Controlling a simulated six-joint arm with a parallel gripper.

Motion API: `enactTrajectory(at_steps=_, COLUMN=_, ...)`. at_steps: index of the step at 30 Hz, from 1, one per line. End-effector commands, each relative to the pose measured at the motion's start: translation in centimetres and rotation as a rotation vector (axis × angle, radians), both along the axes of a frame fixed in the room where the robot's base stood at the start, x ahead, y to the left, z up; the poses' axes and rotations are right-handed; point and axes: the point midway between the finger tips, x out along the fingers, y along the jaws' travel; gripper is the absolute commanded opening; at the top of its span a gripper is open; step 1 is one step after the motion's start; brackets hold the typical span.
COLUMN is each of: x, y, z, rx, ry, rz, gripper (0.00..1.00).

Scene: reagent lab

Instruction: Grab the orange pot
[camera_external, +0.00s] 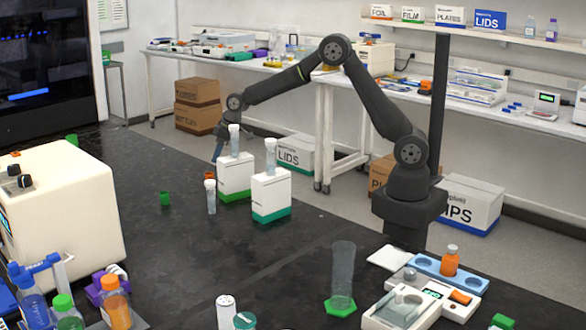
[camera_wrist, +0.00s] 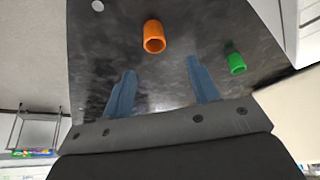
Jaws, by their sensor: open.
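The orange pot (camera_wrist: 154,37) lies or stands on the dark bench top in the wrist view, its open round end facing the camera. It is beyond my gripper (camera_wrist: 161,68), roughly in line with the gap between its two blue fingers. The fingers are apart with nothing between them. In the external view a small orange patch (camera_external: 208,175), likely the same pot, shows just behind a white-capped tube and is mostly hidden. My gripper (camera_external: 218,150) is above and behind it there, partly hidden by a white block and a tube.
A green pot (camera_wrist: 236,63) is right of the orange one; it also shows in the external view (camera_external: 165,198). The white-capped tube (camera_external: 211,199) and two white blocks (camera_external: 234,177) (camera_external: 271,193) with tubes stand close by.

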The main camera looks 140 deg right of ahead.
Motion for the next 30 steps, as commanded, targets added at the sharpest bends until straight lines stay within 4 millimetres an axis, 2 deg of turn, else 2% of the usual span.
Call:
enactTrajectory(at_steps=1, x=0.3, y=-0.3, z=-1.2, rx=0.003, ry=0.002, rz=0.000, gripper=0.55)
enactTrajectory(at_steps=6, x=1.1, y=-1.1, z=-3.6, rx=0.002, ry=0.001, rz=0.000, gripper=0.55)
enactTrajectory(at_steps=14, x=1.4, y=-1.7, z=-5.1, rx=0.001, ry=0.001, rz=0.000, gripper=0.55)
enactTrajectory(at_steps=24, x=2.0, y=-3.1, z=-9.1, rx=0.000, ry=0.001, rz=0.001, gripper=0.55)
enactTrajectory(at_steps=30, x=2.1, y=-3.3, z=-9.5, rx=-0.001, ry=0.001, rz=0.000, gripper=0.55)
